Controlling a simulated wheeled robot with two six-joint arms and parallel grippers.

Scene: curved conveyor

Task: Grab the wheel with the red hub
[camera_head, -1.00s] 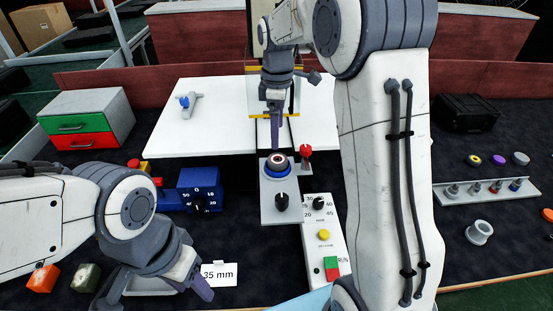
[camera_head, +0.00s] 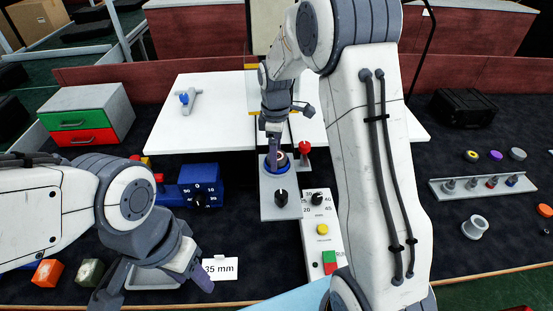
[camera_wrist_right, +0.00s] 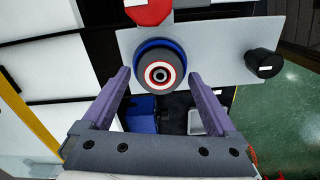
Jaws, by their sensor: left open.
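The wheel with the red hub (camera_wrist_right: 161,75) is dark, with a red and white ring around its centre. It sits on a blue round seat on a grey plate (camera_wrist_right: 220,45). In the head view the wheel (camera_head: 284,160) is partly hidden by my right gripper (camera_head: 275,152). In the right wrist view my right gripper (camera_wrist_right: 159,77) is open, with a fingertip on each side of the wheel and visible gaps between. My left gripper (camera_head: 153,294) is open and empty, low at the left near a grey tray.
A red knob (camera_head: 305,148) stands close beside the wheel, and a black knob (camera_head: 281,196) is on the plate's near end. A control panel (camera_head: 316,235) lies right of it. A blue box (camera_head: 200,185) stands left. Coloured discs (camera_head: 496,155) and a rack (camera_head: 483,189) are at right.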

